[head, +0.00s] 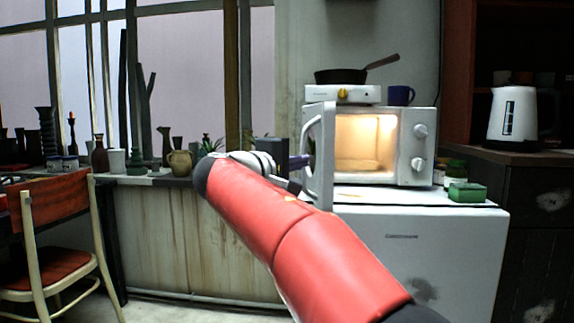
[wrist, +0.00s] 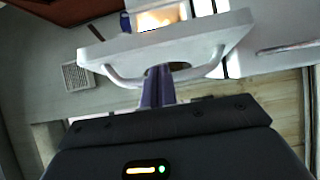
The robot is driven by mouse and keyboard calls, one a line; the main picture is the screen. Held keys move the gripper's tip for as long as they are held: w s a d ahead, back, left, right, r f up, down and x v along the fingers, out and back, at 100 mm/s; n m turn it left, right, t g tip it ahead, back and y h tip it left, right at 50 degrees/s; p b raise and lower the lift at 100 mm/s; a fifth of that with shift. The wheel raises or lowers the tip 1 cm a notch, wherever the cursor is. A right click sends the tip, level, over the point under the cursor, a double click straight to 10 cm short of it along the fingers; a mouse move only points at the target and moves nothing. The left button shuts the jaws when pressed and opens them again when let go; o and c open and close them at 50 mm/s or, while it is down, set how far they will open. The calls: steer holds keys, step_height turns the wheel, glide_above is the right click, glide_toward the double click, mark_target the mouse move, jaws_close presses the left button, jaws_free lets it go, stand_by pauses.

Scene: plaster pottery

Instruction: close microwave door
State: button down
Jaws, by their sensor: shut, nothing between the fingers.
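The white microwave (head: 415,145) stands on a white cabinet, with its lit interior showing. Its door (head: 319,160) is open, swung out from the left side toward me. The door also shows in the wrist view (wrist: 200,37), with its curved white handle (wrist: 207,66) facing my gripper. My gripper (head: 303,161) is at the door's left side in the head view. In the wrist view its purple fingers (wrist: 158,72) are shut and empty, with the tips at the handle. I cannot tell whether they touch it.
A small white hotplate (head: 360,95) with a black pan (head: 340,76) and a blue mug (head: 400,95) are on top of the microwave. A green sponge-like block (head: 467,192) lies on the cabinet at right. Vases and pots line the sill at left. A chair (head: 55,205) stands at far left.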

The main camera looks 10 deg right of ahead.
mark_target(319, 158)
steer(key=shift+x, duration=1.9)
